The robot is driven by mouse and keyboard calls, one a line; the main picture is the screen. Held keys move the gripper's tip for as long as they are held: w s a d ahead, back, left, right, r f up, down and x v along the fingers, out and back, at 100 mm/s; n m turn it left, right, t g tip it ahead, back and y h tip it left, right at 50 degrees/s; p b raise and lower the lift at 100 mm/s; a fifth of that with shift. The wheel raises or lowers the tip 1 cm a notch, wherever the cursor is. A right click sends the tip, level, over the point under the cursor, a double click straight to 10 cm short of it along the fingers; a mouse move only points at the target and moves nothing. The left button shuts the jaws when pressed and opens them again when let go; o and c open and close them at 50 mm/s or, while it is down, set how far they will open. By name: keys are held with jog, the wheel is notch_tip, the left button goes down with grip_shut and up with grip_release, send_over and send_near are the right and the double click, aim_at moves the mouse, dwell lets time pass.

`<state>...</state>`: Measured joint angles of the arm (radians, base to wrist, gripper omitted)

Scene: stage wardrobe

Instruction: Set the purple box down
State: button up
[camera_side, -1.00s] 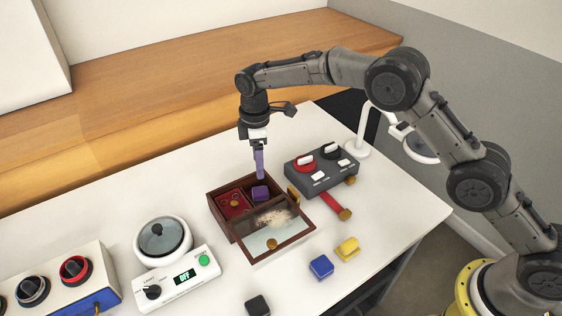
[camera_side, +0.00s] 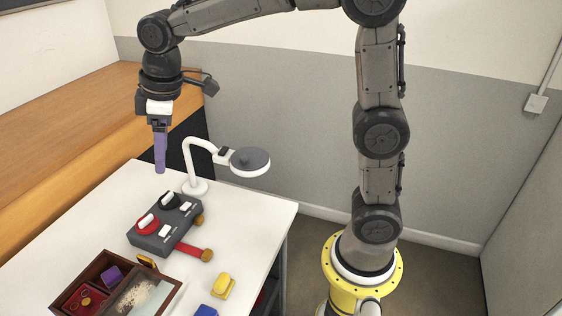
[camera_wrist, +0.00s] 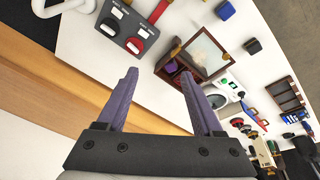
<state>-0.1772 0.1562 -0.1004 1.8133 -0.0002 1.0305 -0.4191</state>
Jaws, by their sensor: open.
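The purple box (camera_side: 112,275) sits inside a compartment of the dark wooden case (camera_side: 165,275); it also shows small in the wrist view (camera_wrist: 171,66). My gripper (camera_side: 160,172) is open and empty, with purple fingers pointing down. It hangs above the table's back edge, up and well clear of the case and apart from the purple box. In the wrist view the two fingers of my gripper (camera_wrist: 158,73) stand wide apart with nothing between them. The case's front part is cut off in the side view.
A grey control panel (camera_side: 160,237) with red and black knobs stands between my gripper and the case. A white lamp (camera_side: 196,187) stands at the back. A red-handled tool (camera_side: 190,250), a yellow block (camera_side: 222,286) and a blue block (camera_side: 206,311) lie near the right edge.

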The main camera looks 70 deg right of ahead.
jog(key=s+d+f+m+t, duration=0.1)
jog(key=s+d+m, duration=0.2)
jog(key=s, duration=0.8)
jog(key=s+d+f+m+t, duration=0.1)
jog(key=s+d+m, duration=0.2)
jog(key=s, duration=0.9)
jog(key=shift+s+d+m+t, duration=0.3)
jog(key=shift+d+m+t, duration=0.1)
jog(key=shift+d, duration=0.2)
jog(key=shift+c, duration=0.3)
